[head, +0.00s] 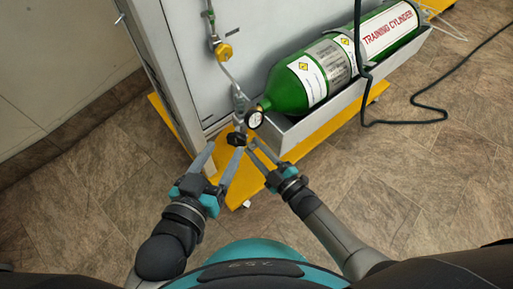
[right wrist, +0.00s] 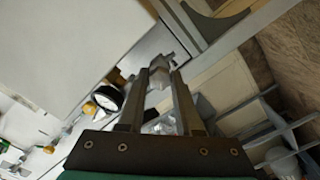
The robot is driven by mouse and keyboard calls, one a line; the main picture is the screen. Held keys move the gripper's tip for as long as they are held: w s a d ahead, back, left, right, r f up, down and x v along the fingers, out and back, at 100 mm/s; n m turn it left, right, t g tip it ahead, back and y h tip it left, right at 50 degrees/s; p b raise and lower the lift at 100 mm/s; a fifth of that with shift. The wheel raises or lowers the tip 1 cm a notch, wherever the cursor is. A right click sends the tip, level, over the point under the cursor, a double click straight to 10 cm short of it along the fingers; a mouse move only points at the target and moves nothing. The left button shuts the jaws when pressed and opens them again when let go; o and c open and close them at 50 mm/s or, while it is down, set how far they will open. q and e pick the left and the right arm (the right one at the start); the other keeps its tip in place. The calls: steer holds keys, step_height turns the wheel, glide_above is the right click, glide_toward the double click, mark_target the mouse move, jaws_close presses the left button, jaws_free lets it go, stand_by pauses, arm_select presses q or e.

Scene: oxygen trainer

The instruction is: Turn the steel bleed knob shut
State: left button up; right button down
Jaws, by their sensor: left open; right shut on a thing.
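The steel bleed knob (right wrist: 158,78) shows in the right wrist view as a small pale metal piece between the fingertips of my right gripper (right wrist: 159,84), which is shut on it. In the head view my right gripper (head: 253,145) is at the lower end of the pipework, below the round gauge (head: 255,119); the knob is too small or hidden to make out there. My left gripper (head: 226,147) is open, its fingers spread. One finger ends close to a black knob (head: 237,139); I cannot tell whether they touch.
A green training cylinder (head: 290,90) lies in a grey tray (head: 300,128) on a yellow base (head: 245,185). A grey panel (head: 190,60) carries a pipe with a yellow valve (head: 223,52). A dark hose (head: 430,106) loops at right. The tiled floor in front is clear.

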steer(key=m, duration=0.3)
steer(key=shift+m, duration=1.3)
steer(key=m, duration=0.4)
arm_select(q)
steer(key=shift+a+f, duration=0.15)
steer(key=shift+a, duration=0.1)
arm_select(e)
steer(key=shift+m, duration=0.9)
steer(key=c, duration=0.6)
jaws_free()
arm_select(q)
steer(key=shift+f, duration=0.1)
steer(key=shift+g, duration=0.3)
arm_select(e)
steer(key=shift+s, duration=0.1)
